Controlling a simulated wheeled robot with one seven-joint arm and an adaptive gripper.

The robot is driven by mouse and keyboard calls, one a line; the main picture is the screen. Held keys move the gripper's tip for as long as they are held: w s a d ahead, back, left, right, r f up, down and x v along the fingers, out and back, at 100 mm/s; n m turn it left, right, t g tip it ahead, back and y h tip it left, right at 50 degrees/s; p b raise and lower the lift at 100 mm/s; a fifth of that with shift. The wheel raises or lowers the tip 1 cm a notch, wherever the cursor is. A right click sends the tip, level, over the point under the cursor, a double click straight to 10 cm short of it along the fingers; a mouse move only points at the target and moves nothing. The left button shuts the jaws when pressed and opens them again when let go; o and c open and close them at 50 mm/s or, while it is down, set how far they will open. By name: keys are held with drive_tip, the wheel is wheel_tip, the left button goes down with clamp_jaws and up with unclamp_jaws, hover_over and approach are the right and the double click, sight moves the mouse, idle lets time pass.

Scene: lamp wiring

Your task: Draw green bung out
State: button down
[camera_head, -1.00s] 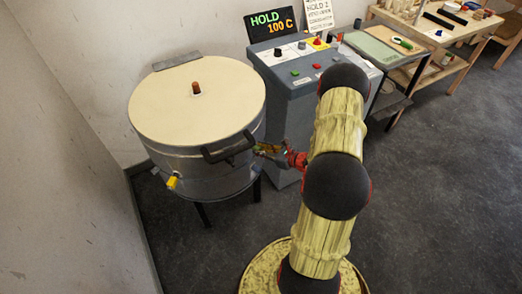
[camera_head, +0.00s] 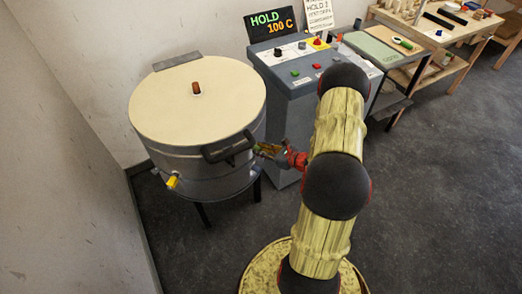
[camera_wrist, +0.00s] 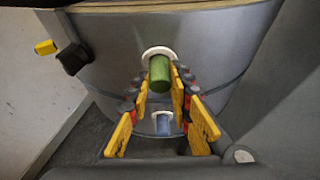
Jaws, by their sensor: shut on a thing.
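The green bung (camera_wrist: 160,72) is in the wrist view, a short green cylinder pointing out from a white ring (camera_wrist: 158,53) in the side of the round grey kiln (camera_head: 190,160). My gripper (camera_wrist: 161,90) has its yellow-padded fingers on either side of the bung and is shut on it. The bung's inner end is hidden by the ring, so I cannot tell how deep it sits.
A blue bung (camera_wrist: 163,124) in a second white ring is lower down, between my fingers in the picture. A yellow plug (camera_head: 173,182) sticks out at the kiln's left front. A grey control console (camera_head: 295,95) stands close to the right. The dark floor in front is clear.

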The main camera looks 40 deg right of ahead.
drive_tip(key=shift+s+d, duration=0.15)
drive_tip(key=shift+s, duration=0.55)
idle(0.5)
drive_tip(key=s+d, duration=0.1)
drive_tip(key=s, duration=0.8)
drive_tip(key=shift+s+d+p, duration=0.25)
drive_tip(key=shift+p, duration=0.2)
idle(0.9)
drive_tip(key=shift+s+a, duration=0.1)
